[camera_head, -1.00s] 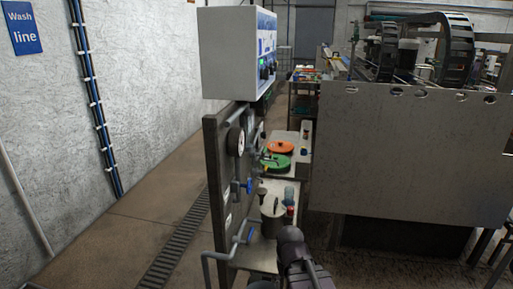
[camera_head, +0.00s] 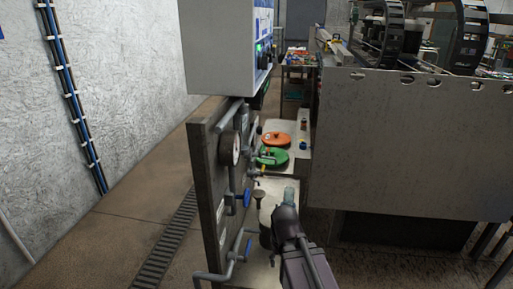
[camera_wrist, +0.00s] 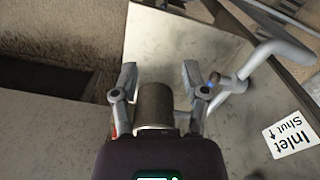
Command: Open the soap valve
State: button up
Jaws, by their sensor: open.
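A grey upright panel (camera_head: 207,190) carries pipes, a round gauge (camera_head: 229,149) and small valves. One blue handle (camera_head: 247,197) sits mid-panel, another blue handle (camera_head: 248,246) lower down, and a small yellowish valve (camera_head: 259,173) higher and farther back. I cannot tell which one is the soap valve. My gripper (camera_wrist: 158,76) is open in the wrist view, with a grey metal cylinder (camera_wrist: 154,104) showing between its fingers; I cannot tell its distance. A grey bent pipe (camera_wrist: 262,58) and a small blue part (camera_wrist: 214,77) lie right of the fingers.
An "Inlet Shut" label (camera_wrist: 290,133) lies at the wrist view's right. Orange (camera_head: 277,139) and green (camera_head: 272,157) lids lie behind the panel. A control box (camera_head: 222,48) hangs above. A large grey machine (camera_head: 415,140) stands at right. Floor is free at left.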

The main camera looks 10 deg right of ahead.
jog(key=shift+w+d, duration=0.25)
jog(key=shift+d, duration=0.05)
jog(key=shift+w, duration=0.15)
jog(key=w+r+m+t+y+p, duration=0.1)
jog(key=w+r+m+t+y, duration=0.2)
jog(key=w, duration=0.7)
jog(key=w+r+t+y, duration=0.1)
jog(key=w+r+y, duration=0.25)
jog(key=w, duration=0.65)
jog(key=w+d+r+m+t+y, duration=0.2)
jog(key=w+d+r, duration=0.3)
jog(key=w, duration=0.3)
jog(key=w+d+r+m+t+y, duration=0.2)
jog(key=w+d+r+t+y, duration=0.1)
jog(key=w, duration=0.5)
jog(key=d+r+t, duration=0.1)
jog(key=d+r, duration=0.1)
jog(key=d, duration=0.1)
jog(key=shift+d+r+m+t+p, duration=0.2)
jog(key=shift+r+m+t+p, duration=0.1)
jog(key=shift+t+p, duration=0.1)
jog(key=shift+w+a, duration=0.1)
